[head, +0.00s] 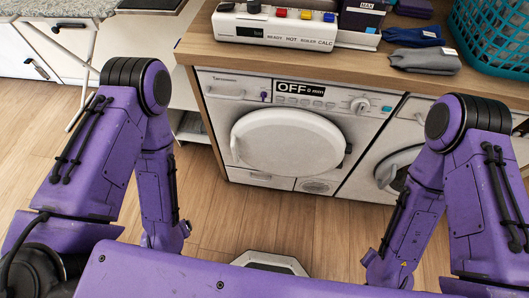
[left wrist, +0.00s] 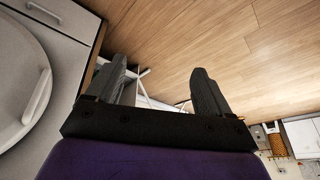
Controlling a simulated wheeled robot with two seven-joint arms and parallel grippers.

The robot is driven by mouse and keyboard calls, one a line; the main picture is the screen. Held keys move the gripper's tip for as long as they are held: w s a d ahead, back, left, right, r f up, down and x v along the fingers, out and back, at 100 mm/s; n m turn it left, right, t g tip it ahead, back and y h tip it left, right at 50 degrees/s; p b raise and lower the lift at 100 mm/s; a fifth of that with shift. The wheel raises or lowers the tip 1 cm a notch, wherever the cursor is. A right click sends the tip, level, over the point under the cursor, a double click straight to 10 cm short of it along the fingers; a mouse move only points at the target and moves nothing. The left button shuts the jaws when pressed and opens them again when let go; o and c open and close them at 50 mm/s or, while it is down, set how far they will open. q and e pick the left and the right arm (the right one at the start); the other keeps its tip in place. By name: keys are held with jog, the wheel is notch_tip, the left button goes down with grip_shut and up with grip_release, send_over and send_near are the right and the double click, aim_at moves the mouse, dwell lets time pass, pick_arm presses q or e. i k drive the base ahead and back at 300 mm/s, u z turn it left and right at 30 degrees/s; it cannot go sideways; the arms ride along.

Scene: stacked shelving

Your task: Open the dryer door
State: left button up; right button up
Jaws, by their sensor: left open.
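The dryer (head: 215,112) stands under the wooden counter, its panel reading "OFF". Its round white door (head: 288,140) is shut. A dark fitting sits on the door's right edge, and a pale raised part on its left edge. In the left wrist view the round door (left wrist: 15,80) shows at the left, with a curved white handle (left wrist: 38,97) on its rim. My left gripper (left wrist: 158,88) is open and empty, its fingers apart over the floor, clear of the door and handle. In the head view both forearms hang down and neither gripper's fingers show.
A second machine (head: 385,165) with a round door stands right of the dryer. The counter (head: 190,45) holds a white labelled box (head: 275,25), folded cloths (head: 425,58) and a teal basket (head: 490,35). An ironing board (head: 60,8) is at left.

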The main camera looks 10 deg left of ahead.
aim_at(284, 141)
jog(key=z, duration=0.45)
jog(key=k, duration=1)
jog(key=z, duration=1.1)
jog(key=i, duration=0.95)
jog(key=u, duration=1.2)
jog(key=i, duration=0.45)
jog(key=u, duration=0.5)
